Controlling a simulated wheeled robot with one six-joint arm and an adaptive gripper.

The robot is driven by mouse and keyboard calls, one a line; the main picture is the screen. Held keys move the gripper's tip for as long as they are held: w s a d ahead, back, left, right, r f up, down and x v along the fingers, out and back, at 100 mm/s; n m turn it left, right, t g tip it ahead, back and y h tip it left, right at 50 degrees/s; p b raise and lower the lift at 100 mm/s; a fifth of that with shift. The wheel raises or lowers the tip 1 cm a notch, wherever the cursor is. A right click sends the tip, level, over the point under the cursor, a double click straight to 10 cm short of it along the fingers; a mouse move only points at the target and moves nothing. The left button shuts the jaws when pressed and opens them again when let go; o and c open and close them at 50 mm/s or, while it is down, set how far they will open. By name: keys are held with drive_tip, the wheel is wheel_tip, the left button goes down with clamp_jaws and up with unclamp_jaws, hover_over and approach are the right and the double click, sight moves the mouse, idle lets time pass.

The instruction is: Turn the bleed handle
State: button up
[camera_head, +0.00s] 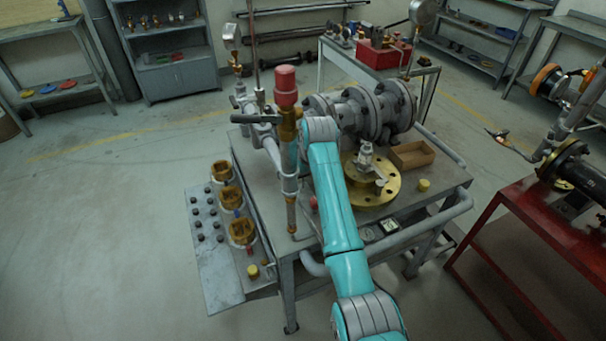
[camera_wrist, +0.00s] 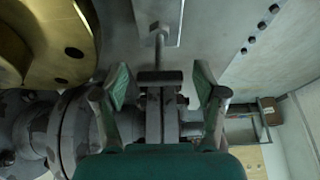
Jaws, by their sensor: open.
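My gripper (camera_wrist: 161,92) is open in the wrist view, its two green-padded fingers spread apart. A grey stem with a crossbar (camera_wrist: 160,76) and thin rod (camera_wrist: 160,48) shows between the fingers; I see no grip on it. I cannot tell whether this is the bleed handle. In the head view my teal arm reaches to the valve assembly, and its wrist hides most of the gripper. A dark lever (camera_head: 250,119) sticks out left from a brass fitting (camera_head: 288,127) under a red cap (camera_head: 286,85), beside my wrist.
A grey bench (camera_head: 440,182) carries a large flanged pipe body (camera_head: 350,108), a brass flange (camera_head: 381,192) and an open cardboard box (camera_head: 411,155). A side shelf (camera_head: 210,262) holds brass parts. A red stand (camera_head: 540,240) is at right. The floor at left is clear.

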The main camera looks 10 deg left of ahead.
drive_tip(key=c, duration=1.2)
drive_tip(key=shift+o, duration=0.2)
drive_tip(key=shift+n, duration=0.4)
drive_tip(key=n+g+y, duration=0.1)
drive_tip(key=n, duration=0.2)
drive_tip(key=n+g, duration=0.1)
drive_tip(key=n, duration=0.3)
drive_tip(key=shift+n+g+y, duration=0.3)
drive_tip(key=shift+g, duration=0.1)
drive_tip(key=n+g, duration=0.1)
drive_tip(key=n, duration=0.3)
drive_tip(key=shift+n+g, duration=0.3)
drive_tip(key=shift+g, duration=0.1)
drive_tip(key=shift+n+g, duration=0.5)
drive_tip(key=shift+n, duration=1.5)
